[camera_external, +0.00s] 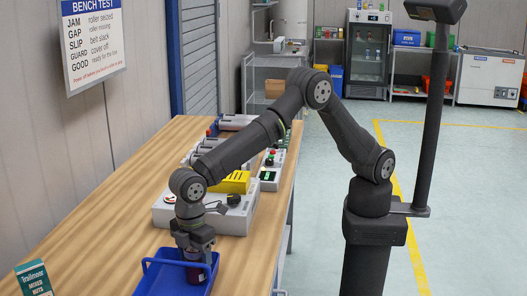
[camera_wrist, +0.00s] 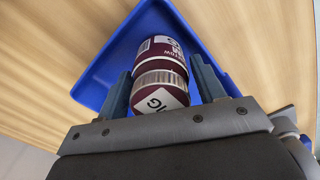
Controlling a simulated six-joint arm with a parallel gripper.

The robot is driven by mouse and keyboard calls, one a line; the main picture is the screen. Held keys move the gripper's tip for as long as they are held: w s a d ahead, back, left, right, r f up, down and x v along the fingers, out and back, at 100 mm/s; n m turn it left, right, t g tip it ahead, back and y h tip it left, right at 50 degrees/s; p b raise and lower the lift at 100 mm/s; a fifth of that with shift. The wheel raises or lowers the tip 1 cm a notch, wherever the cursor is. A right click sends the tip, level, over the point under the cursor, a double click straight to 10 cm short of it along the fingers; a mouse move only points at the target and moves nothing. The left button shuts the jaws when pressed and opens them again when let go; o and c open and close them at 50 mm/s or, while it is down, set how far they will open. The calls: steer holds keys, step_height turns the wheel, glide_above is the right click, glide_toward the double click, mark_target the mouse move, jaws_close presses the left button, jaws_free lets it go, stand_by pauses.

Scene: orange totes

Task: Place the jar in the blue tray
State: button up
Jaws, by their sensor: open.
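The jar (camera_wrist: 158,50), maroon with a white label and barcode, is inside the blue tray (camera_wrist: 100,70) in the wrist view. My gripper (camera_wrist: 162,82) is open, with one finger on each side of the jar. Whether the fingers touch it is hard to tell. In the external view my gripper (camera_external: 193,248) points down over the blue tray (camera_external: 158,282), and the dark jar (camera_external: 196,274) shows just below it. The jar's upper part is partly hidden by the gripper there, and the tray's near end is cut off by the frame.
A green mixed nuts box (camera_external: 34,280) stands at the bench's lower left. A grey test unit (camera_external: 235,218) with a yellow block (camera_external: 235,182) sits just behind the tray. More equipment lines the bench beyond. Bare wood (camera_external: 110,235) lies left of the tray.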

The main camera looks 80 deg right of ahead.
step_height(320, 180, up, 10)
steer(key=shift+r, duration=0.25)
steer(key=shift+f, duration=0.1)
step_height(320, 180, down, 12)
steer(key=shift+f, duration=0.25)
steer(key=shift+r, duration=2.2)
